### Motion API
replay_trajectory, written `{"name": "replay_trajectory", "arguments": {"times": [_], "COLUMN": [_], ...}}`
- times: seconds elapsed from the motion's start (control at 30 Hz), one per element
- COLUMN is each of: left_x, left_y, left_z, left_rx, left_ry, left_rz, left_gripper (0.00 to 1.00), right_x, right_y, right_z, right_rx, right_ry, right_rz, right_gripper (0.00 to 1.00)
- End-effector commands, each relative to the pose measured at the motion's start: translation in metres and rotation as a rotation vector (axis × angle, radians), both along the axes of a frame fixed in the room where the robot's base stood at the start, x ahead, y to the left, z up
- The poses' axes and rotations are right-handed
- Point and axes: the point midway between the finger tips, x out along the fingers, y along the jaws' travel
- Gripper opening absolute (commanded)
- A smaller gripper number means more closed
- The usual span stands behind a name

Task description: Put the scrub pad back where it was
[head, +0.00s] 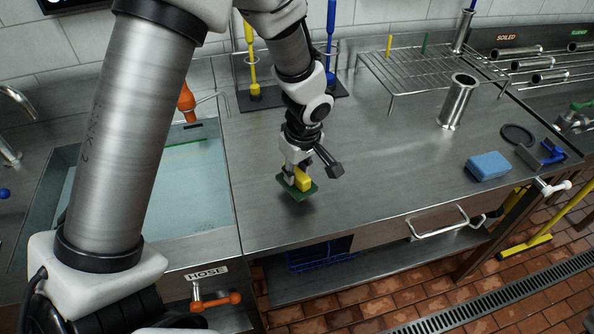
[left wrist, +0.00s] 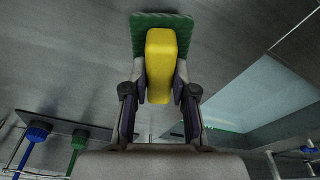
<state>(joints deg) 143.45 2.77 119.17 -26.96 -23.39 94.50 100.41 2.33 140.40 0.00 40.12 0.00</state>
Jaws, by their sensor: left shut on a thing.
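The scrub pad (head: 296,186) is a flat green pad with a yellow grip block on top. My left gripper (head: 297,172) is shut on its yellow block, over the steel counter (head: 380,170) just right of the sink. In the left wrist view the scrub pad (left wrist: 161,62) sits between the two fingers of the left gripper (left wrist: 160,85), its green pad at the far end. In the head view the pad is slightly tilted; I cannot tell whether it touches the counter. My right gripper is not in view.
The water-filled sink (head: 190,190) lies left of the pad. A brush rack (head: 290,98) with yellow and blue brushes stands behind. A blue sponge (head: 488,166), a steel cylinder (head: 457,101) and a wire rack (head: 430,65) are to the right. The middle counter is clear.

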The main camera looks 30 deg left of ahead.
Motion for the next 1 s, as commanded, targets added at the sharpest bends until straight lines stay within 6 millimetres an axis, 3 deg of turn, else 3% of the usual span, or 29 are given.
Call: {"name": "replay_trajectory", "arguments": {"times": [0.03, 0.07, 0.5, 0.53, 0.6, 1.0], "left_x": [-0.004, -0.006, -0.007, -0.007, -0.007, -0.007], "left_y": [0.001, 0.002, 0.003, 0.003, 0.003, 0.003], "left_z": [-0.024, -0.027, -0.030, -0.029, -0.028, -0.019], "left_rx": [-0.002, -0.002, -0.001, -0.001, 0.000, -0.001], "left_ry": [0.003, 0.003, 0.001, 0.001, 0.002, 0.001], "left_rz": [0.004, 0.006, 0.009, 0.009, 0.009, 0.010], "left_gripper": [0.00, 0.00, 0.00, 0.30, 0.51, 0.51], "right_x": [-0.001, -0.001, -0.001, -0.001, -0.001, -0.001], "right_y": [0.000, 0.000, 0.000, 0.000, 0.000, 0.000], "right_z": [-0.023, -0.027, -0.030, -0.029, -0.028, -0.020], "right_rx": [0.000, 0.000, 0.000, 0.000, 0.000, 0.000], "right_ry": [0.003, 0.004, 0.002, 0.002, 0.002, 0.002], "right_rz": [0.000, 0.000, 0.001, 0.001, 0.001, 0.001], "right_gripper": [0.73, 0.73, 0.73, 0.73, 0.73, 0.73]}}
